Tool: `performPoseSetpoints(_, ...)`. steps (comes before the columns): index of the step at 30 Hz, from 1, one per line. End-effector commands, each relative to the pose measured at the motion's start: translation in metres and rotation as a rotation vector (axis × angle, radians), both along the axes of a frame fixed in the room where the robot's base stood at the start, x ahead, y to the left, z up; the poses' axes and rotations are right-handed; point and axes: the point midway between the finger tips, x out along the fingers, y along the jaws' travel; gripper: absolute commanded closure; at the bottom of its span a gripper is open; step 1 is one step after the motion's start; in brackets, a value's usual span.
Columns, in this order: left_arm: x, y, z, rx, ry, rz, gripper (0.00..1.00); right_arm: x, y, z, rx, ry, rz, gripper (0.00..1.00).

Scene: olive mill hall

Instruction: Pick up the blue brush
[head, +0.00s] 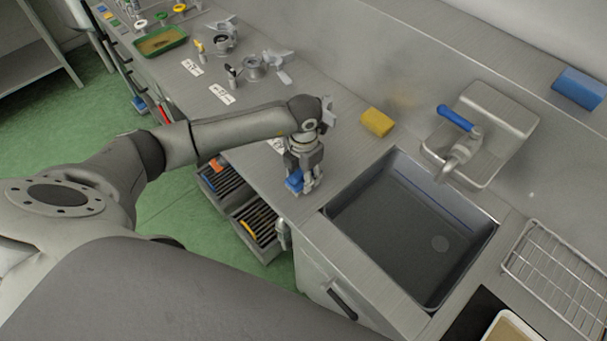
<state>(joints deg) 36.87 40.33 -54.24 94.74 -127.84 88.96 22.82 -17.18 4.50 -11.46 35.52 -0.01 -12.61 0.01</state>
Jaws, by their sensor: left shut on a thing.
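My left gripper (304,188) points down over the counter, just left of the sink. It is shut on the blue brush (293,181), whose blue part shows at the left side of the fingers. The fingers hide the rest of the brush, and I cannot tell whether it touches the counter. My right gripper is not in view.
The sink (342,208) lies right of the gripper, with a blue-handled tap (462,160) behind it. A yellow sponge (377,122) lies on the counter. Open drawers (257,227) stick out below the front edge. A wire rack (560,275) stands at the right.

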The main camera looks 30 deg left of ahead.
Motion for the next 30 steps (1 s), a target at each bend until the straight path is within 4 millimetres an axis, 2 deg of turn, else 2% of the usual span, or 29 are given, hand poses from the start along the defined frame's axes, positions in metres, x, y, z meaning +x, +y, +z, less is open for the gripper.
performPoseSetpoints(5, 0.001, 0.0, 0.012, -0.001, -0.004, 0.001, 0.81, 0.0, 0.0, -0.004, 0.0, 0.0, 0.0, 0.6)
performPoseSetpoints(8, 0.002, 0.001, 0.027, 0.0, -0.005, 0.0, 0.81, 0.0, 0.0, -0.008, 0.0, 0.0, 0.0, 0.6)
performPoseSetpoints(11, -0.007, -0.002, 0.038, -0.001, -0.004, -0.002, 0.81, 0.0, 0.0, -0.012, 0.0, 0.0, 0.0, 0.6)
performPoseSetpoints(20, -0.052, -0.012, 0.09, 0.001, -0.007, -0.004, 0.81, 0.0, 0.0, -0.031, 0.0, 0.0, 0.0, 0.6)
performPoseSetpoints(30, -0.111, -0.027, 0.116, -0.001, -0.004, -0.003, 0.81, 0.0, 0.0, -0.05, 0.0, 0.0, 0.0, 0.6)
